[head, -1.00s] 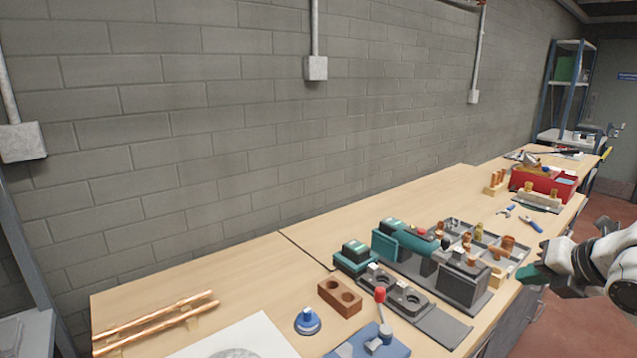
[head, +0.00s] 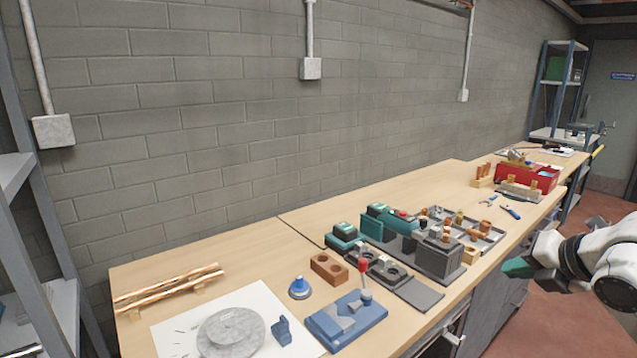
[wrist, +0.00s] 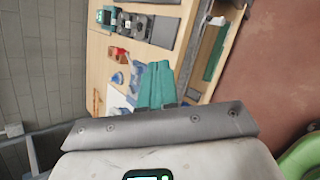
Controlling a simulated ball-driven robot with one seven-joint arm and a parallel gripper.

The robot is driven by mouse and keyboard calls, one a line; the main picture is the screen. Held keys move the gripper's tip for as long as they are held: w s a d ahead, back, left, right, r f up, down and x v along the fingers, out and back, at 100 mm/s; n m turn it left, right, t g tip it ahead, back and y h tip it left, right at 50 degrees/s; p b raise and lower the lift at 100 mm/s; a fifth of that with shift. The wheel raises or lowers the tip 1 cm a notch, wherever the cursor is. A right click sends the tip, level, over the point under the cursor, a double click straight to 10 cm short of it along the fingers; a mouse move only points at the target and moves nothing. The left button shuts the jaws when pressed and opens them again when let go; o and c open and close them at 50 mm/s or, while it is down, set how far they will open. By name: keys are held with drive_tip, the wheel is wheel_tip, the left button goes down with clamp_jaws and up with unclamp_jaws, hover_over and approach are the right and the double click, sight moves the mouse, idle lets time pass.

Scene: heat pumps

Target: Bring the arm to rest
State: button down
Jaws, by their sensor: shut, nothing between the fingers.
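My gripper (head: 518,266) is at the right of the head view, off the bench's front edge and above the floor. Its teal fingers are together with nothing between them; they also show in the wrist view (wrist: 155,85). My white arm enters from the right edge. The gripper touches nothing that I can see.
The wooden bench (head: 240,258) carries a blue lever tool (head: 345,318), a brick-coloured block (head: 329,267), a blue-topped puck (head: 300,288), copper pipes (head: 170,288), a fittings tray (head: 490,243) and a red box (head: 530,177). A shelf (head: 38,240) stands left. The floor (head: 535,325) is clear.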

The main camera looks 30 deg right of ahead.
drive_tip(key=w+a+f+m+t+y, duration=0.1)
drive_tip(key=w+a+m+t+y, duration=0.1)
drive_tip(key=w+a+m, duration=0.7)
drive_tip(key=w+a+f+m+g+y, duration=0.15)
drive_tip(key=a+f+m, duration=0.25)
drive_tip(key=a+f, duration=0.75)
drive_tip(key=s+a+f+m+g+y, duration=0.1)
drive_tip(key=s+a+f+m+g, duration=0.35)
drive_tip(key=s+a+f, duration=0.45)
drive_tip(key=s+f+m+g+h, duration=0.2)
drive_tip(key=s+f+m+g, duration=0.2)
drive_tip(key=s+f, duration=0.7)
drive_tip(key=s+m, duration=0.1)
drive_tip(key=s, duration=0.3)
drive_tip(key=shift+a+f, duration=0.25)
drive_tip(key=shift+a, duration=0.15)
drive_tip(key=shift+w, duration=0.1)
